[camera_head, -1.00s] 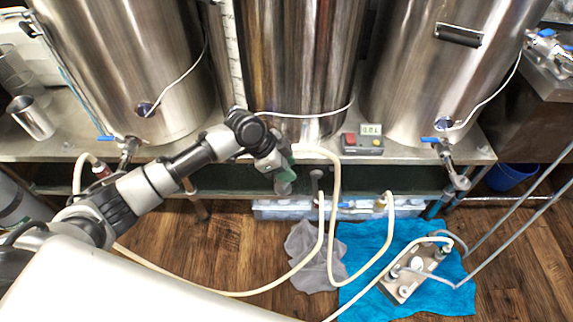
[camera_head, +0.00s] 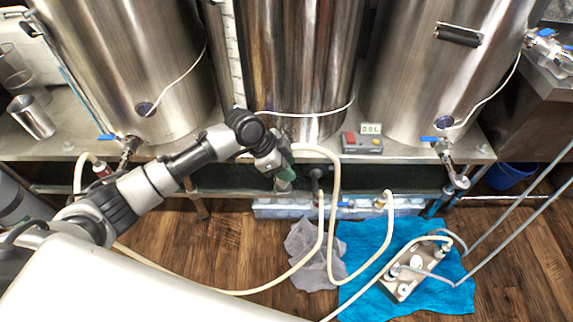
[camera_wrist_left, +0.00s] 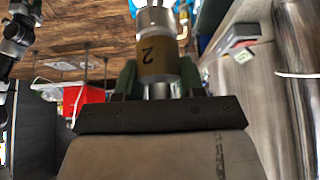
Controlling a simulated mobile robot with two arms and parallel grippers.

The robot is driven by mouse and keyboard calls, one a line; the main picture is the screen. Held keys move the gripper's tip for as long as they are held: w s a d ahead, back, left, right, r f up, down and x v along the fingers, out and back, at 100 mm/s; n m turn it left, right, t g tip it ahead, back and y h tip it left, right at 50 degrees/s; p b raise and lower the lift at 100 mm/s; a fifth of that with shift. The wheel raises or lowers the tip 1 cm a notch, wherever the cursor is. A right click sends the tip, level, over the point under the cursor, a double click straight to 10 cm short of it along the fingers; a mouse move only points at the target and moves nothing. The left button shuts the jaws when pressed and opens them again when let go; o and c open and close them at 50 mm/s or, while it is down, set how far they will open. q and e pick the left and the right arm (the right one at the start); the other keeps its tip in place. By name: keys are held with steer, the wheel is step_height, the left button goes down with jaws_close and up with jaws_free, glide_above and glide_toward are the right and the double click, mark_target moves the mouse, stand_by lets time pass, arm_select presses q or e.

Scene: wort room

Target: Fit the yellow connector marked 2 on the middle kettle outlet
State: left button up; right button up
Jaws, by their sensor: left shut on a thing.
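My left gripper (camera_head: 284,172) is in front of the middle kettle (camera_head: 300,60), just below the shelf edge. In the left wrist view its green fingers (camera_wrist_left: 158,80) are shut on the yellow connector (camera_wrist_left: 158,58), whose dark 2 appears upside down. A metal fitting (camera_wrist_left: 155,18) shows at the connector's far end; I cannot tell whether it belongs to the connector or the outlet. The middle kettle outlet is hidden behind my arm and gripper in the head view. My right gripper is not in view.
A pale hose (camera_head: 334,200) loops down close to the right of my left gripper. A red and grey box (camera_head: 362,143) sits on the shelf. Below are a grey cloth (camera_head: 310,262), a blue cloth (camera_head: 365,240) and a pump block (camera_head: 410,275). Left and right kettles flank the middle one.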

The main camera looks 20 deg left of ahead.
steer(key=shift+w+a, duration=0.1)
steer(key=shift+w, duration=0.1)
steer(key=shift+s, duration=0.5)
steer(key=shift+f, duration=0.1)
arm_select(q)
steer(key=shift+f, duration=0.2)
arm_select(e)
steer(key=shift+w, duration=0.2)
arm_select(q)
steer(key=shift+f, duration=0.1)
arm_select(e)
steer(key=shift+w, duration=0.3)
arm_select(q)
steer(key=shift+f, duration=0.2)
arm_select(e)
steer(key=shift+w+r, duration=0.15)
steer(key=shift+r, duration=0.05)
